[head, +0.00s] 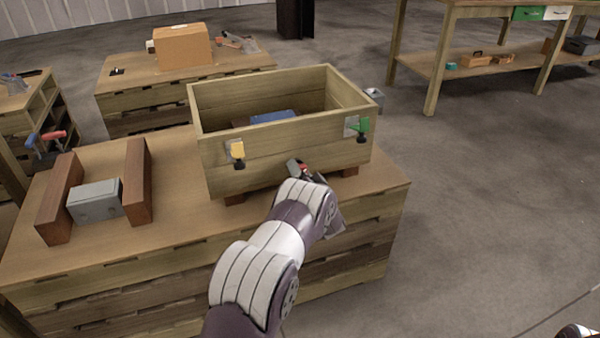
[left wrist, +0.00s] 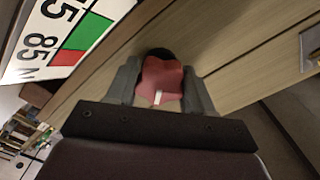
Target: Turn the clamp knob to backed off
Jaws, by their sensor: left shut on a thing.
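A red knob (left wrist: 163,78) with a white pointer mark sits on the wooden front of the crate (head: 233,172). In the left wrist view it lies between the two grey fingers of my left gripper (left wrist: 160,88), which is shut on it. In the head view my left gripper (head: 312,174) reaches the lower front of the crate, and its arm mostly hides the knob. A white scale plate (left wrist: 72,32) with green and red fields and printed numbers shows beside the knob. My right gripper is not in view.
A yellow knob (head: 237,150) and a green knob (head: 361,126) stick out of the crate's front on either side. A blue thing (head: 273,117) lies inside. A grey block (head: 95,201) stands between two brown blocks at left. Bare bench top lies between them and the crate.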

